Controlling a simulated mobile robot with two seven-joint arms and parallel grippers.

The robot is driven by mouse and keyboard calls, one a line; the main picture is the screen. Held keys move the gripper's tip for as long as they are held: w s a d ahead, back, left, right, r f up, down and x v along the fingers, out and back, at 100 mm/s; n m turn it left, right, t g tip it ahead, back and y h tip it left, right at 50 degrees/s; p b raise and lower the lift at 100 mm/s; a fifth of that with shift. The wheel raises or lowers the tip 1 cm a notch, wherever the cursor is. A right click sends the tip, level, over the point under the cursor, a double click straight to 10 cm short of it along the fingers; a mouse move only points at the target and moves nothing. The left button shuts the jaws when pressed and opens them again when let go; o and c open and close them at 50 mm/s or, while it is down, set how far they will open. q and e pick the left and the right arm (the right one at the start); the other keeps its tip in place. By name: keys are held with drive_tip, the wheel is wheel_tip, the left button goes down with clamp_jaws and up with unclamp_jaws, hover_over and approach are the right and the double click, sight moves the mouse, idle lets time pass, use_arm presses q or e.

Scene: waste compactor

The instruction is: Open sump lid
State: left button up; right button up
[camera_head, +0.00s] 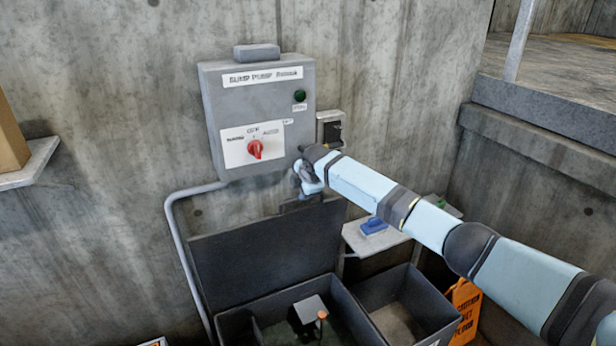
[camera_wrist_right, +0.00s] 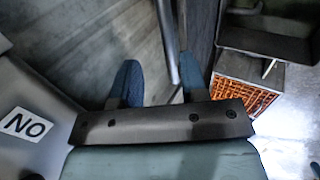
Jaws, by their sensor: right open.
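The dark grey sump lid (camera_head: 265,255) stands upright against the concrete wall, at the back of the sump bin (camera_head: 262,308). The bin's opening is uncovered, and a grey block and an orange-tipped rod (camera_head: 321,316) show inside. My right gripper (camera_head: 308,188) is at the lid's upper edge, just below the control box. In the right wrist view its two blue fingers (camera_wrist_right: 158,84) are apart, with nothing seen held between them. I cannot tell whether a finger touches the lid. My left gripper is in neither view.
The control box (camera_head: 257,112) with a red knob (camera_head: 255,149) is close above my right gripper. A small switch box (camera_head: 331,128) is beside it. A second open bin (camera_head: 405,303), a small table (camera_head: 362,243) with a blue item, and an orange sign (camera_head: 465,308) are to the right.

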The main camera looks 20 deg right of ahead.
drive_tip(key=v, duration=0.7)
drive_tip(key=shift+c, duration=0.2)
